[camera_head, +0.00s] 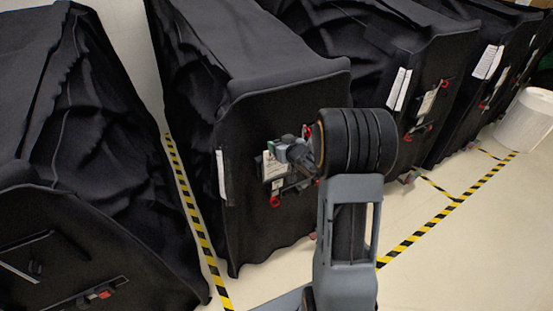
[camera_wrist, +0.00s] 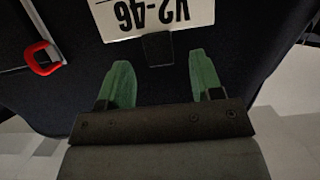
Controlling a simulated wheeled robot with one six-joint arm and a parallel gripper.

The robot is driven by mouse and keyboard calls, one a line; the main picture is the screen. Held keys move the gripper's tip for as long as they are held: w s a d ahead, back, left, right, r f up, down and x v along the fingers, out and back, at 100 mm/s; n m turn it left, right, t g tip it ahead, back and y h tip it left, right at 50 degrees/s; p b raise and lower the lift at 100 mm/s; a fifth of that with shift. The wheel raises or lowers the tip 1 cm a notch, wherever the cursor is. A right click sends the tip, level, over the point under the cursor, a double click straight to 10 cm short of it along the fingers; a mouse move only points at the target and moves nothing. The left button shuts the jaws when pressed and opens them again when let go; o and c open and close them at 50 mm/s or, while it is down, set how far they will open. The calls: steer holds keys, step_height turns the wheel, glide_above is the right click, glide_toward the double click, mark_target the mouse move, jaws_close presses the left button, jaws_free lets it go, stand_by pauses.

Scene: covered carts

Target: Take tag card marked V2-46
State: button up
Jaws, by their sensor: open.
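The tag card marked V2-46 (camera_wrist: 150,14) shows upside down at the top of the wrist view, cut off by the frame edge. It is white with black print and sits against a black cart cover, with a small dark tab (camera_wrist: 157,48) below it. My gripper (camera_wrist: 163,75) is open, its two green fingers apart just short of the card's edge, with nothing between them. In the head view, my gripper (camera_head: 283,150) is at the front of the middle covered cart (camera_head: 285,105), and the card (camera_head: 272,167) is partly hidden behind it.
A red hook (camera_wrist: 43,60) is on the cover left of the card in the wrist view. Striped floor tape (camera_head: 190,205) runs between carts. A white roll (camera_head: 528,118) stands far right.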

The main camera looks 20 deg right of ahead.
mark_target(276, 142)
steer(key=shift+x, duration=1.6)
steer(key=shift+c, duration=0.3)
jaws_close()
